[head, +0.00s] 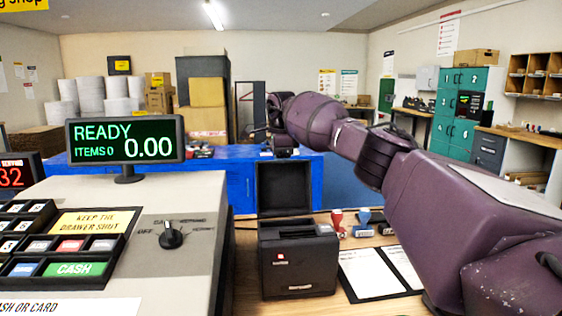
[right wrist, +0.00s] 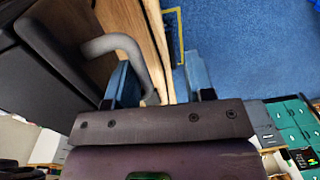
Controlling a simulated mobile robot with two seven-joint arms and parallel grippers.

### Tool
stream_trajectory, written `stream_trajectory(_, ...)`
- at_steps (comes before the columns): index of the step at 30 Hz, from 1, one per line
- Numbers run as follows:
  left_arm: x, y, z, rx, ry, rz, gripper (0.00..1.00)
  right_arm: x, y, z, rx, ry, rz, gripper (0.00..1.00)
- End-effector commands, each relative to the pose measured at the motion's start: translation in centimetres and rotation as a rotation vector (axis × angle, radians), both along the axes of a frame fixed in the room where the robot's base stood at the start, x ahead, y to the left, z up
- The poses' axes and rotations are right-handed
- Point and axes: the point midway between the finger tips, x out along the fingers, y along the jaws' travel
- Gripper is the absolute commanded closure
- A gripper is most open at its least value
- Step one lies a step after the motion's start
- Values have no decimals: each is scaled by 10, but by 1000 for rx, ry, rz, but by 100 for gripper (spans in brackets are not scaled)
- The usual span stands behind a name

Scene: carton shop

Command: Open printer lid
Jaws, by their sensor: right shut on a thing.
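The black printer (head: 298,262) stands on the wooden counter. Its lid (head: 284,188) is raised and stands about upright behind the body. My right arm reaches in from the right, and my right gripper (head: 284,150) is at the top edge of the lid. In the right wrist view, a grey curved handle (right wrist: 125,46) on a dark panel runs down between the fingers of my right gripper (right wrist: 160,88), which is shut on it. The exact contact is partly hidden behind the gripper body. My left gripper is not in view.
A cash register (head: 180,250) with a display (head: 125,142) fills the left. Stamps (head: 337,221) and papers (head: 368,272) lie right of the printer, under my arm. A blue counter (head: 222,175) stands behind. Teal lockers (head: 463,110) are at the back right.

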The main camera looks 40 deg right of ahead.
Motion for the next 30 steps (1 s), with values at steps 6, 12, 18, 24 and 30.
stream_trajectory(6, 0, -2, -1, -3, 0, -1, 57, -1, -4, -6, -7, 7, -7, 62)
stream_trajectory(12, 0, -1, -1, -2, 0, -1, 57, -1, -4, -3, -6, 6, -7, 62)
stream_trajectory(18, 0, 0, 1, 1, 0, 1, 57, -2, -2, 22, -6, -1, -6, 62)
stream_trajectory(24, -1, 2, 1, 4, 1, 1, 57, -4, 1, 63, -5, -5, -5, 62)
stream_trajectory(30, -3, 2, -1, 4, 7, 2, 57, -5, 4, 90, -3, 0, -2, 62)
